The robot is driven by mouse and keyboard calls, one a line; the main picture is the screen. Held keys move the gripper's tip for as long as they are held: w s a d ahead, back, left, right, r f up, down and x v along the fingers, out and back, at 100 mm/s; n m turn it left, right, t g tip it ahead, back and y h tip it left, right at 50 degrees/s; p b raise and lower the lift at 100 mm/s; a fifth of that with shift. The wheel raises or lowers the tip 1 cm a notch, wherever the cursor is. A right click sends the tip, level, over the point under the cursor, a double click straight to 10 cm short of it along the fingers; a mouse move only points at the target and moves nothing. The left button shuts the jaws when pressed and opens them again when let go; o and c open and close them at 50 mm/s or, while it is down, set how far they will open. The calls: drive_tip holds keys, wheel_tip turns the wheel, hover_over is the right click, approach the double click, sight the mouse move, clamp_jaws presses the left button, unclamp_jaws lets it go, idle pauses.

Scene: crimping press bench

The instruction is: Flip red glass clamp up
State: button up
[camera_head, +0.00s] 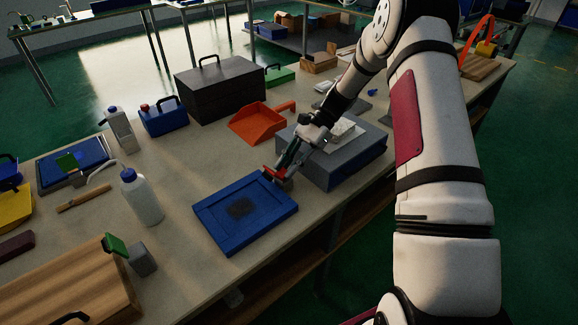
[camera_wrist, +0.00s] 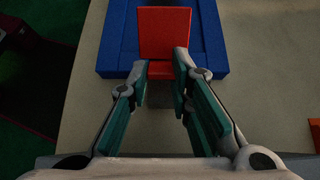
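The red clamp (camera_wrist: 164,33) is a flat red plate with a lower red strip (camera_wrist: 160,69) at the near edge of a blue frame (camera_wrist: 113,42). In the head view the blue fixture (camera_head: 219,236) lies flat on the bench, with a dark square in its middle. A small red part (camera_head: 268,172) shows at its far edge, mostly hidden by my gripper (camera_head: 277,173). In the wrist view my gripper (camera_wrist: 161,66) has its fingers apart, with tips over or beside the lower strip. I cannot tell whether they touch it.
A grey box (camera_head: 350,166) stands close right of my gripper, with a pale object on top. An orange dustpan (camera_head: 259,122) lies behind. A white bottle (camera_head: 141,197) with a blue cap stands left of the fixture. Bare bench (camera_head: 185,235) shows left of the fixture.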

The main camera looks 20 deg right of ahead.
drive_tip(key=o, duration=0.4)
drive_tip(key=shift+w+a, duration=0.15)
drive_tip(key=shift+w, duration=0.25)
drive_tip(key=shift+s, duration=0.1)
drive_tip(key=v, duration=1.2)
